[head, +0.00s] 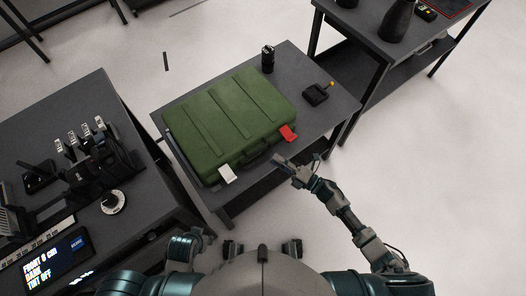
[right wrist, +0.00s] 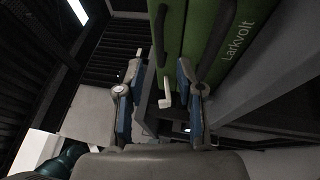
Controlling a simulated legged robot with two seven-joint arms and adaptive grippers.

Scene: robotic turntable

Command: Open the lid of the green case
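The green case (head: 230,118) lies shut on a dark table, its lid ribbed. A white tab (head: 227,174) and a red tab (head: 288,133) stick out from its near edge, with a dark handle (head: 256,157) between them. My right gripper (head: 278,160) is just off this near edge, close to the handle and below the red tab, apart from the case. In the right wrist view its two blue-padded fingers (right wrist: 159,72) are spread with nothing gripped. The case's green side (right wrist: 230,45) with "Larkvolt" lettering and a white tab (right wrist: 165,94) show beyond them. My left gripper is not visible.
On the case's table (head: 340,105) stand a black cylinder (head: 268,59) and a small black box with a yellow knob (head: 317,94). A left bench (head: 150,215) holds equipment and a display (head: 62,262). Another table (head: 350,45) stands at upper right. The floor at right is clear.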

